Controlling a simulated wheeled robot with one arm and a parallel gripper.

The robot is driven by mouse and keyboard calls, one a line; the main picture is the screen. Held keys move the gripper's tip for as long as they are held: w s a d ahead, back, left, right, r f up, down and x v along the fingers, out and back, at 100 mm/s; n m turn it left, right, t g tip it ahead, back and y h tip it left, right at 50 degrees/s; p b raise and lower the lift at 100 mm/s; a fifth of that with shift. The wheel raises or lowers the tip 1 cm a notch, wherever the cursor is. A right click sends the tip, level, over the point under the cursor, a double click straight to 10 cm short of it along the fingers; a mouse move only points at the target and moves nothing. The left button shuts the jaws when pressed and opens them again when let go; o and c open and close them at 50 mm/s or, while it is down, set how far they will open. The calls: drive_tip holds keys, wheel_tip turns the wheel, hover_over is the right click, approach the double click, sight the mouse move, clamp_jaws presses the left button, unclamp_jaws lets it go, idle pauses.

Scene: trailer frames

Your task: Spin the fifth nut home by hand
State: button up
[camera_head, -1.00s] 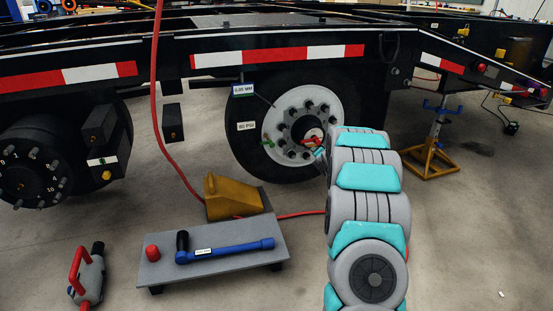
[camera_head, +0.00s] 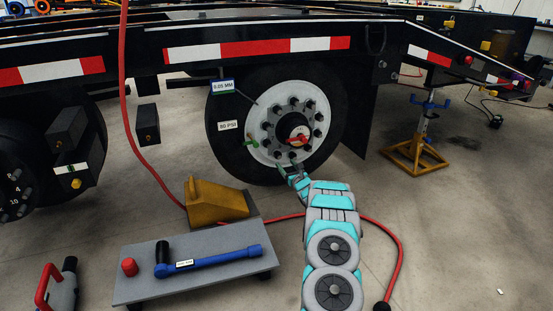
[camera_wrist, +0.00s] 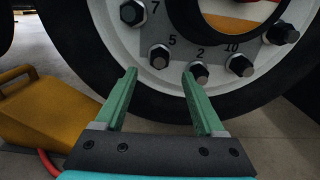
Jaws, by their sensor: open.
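The wheel's white disc (camera_head: 259,128) carries a ring of dark nuts around a dark hub with a red centre (camera_head: 298,137). In the wrist view, the nut by number 5 (camera_wrist: 160,57) lies between and beyond my fingertips. The nut by number 2 (camera_wrist: 200,73) is at the right fingertip, and whether they touch is unclear. Nuts by 7 (camera_wrist: 132,12) and 10 (camera_wrist: 240,65) lie either side. My gripper (camera_wrist: 160,74) is open and empty, its green fingers pointing at the disc's lower edge. It also shows small below the disc in the head view (camera_head: 292,173).
A grey bench (camera_head: 134,284) holds a blue torque wrench (camera_head: 215,256) and a red cap (camera_head: 129,267). A yellow wheel chock (camera_head: 215,201) stands left of the tyre. A red hose (camera_head: 385,235) crosses the floor behind my arm. A yellow jack stand (camera_head: 415,150) is at right.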

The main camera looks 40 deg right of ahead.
sight(280, 157)
drive_tip(key=shift+b+x, duration=0.3)
drive_tip(key=shift+x, duration=2.55)
drive_tip(key=shift+w+f, duration=0.1)
drive_tip(key=shift+w, duration=0.6)
drive_tip(key=shift+r, duration=0.2)
drive_tip(key=shift+d, duration=0.1)
clamp_jaws()
